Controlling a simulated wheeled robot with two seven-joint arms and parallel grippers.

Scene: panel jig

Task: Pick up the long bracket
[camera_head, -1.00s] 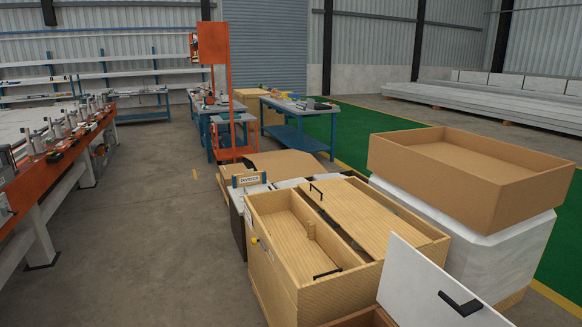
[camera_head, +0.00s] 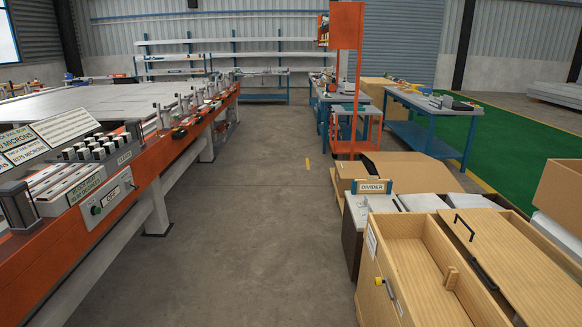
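I cannot make out a long bracket for certain in the head view. An open wooden crate (camera_head: 372,262) stands at the lower right. Its left compartment shows a bare wooden floor and a small wooden block (camera_head: 451,278). A wooden lid panel (camera_head: 520,262) with black handles covers its right part. A box labelled DIVIDER (camera_head: 371,187) stands just behind the crate. Neither of my grippers is in view.
An orange-edged jig table (camera_head: 150,195) with clamps and label plates runs along the left. Blue workbenches (camera_head: 432,122) and an orange stand (camera_head: 345,80) are further back. A cardboard box (camera_head: 560,200) is at the right edge. The grey floor between is clear.

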